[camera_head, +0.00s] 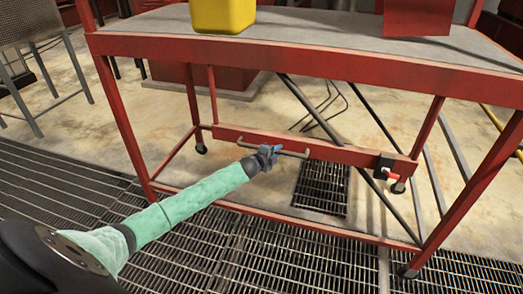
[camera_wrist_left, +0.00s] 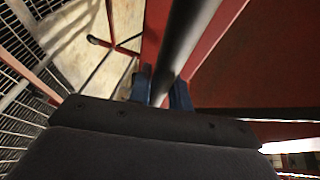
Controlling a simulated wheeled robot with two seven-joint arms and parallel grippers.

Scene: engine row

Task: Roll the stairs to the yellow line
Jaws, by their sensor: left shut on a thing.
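The stairs are a red wheeled frame (camera_head: 180,42) with a grey top deck, filling much of the head view. A grey handle bar (camera_head: 295,153) sits on its low red crossbeam (camera_head: 345,153). In the left wrist view the blue fingers (camera_wrist_left: 163,90) stand on either side of the grey bar (camera_wrist_left: 183,35). A thin yellow strip (camera_head: 492,118) shows at the right edge; I cannot tell whether it is the floor line. My right gripper is not in view.
A yellow container (camera_head: 222,15) and a red box (camera_head: 416,18) stand on the deck. A black block with a red lever (camera_head: 385,168) is on the crossbeam. Caster wheels (camera_head: 201,148) touch the floor. A grey stool (camera_head: 35,35) stands at left. Metal grating (camera_head: 60,185) covers the near floor.

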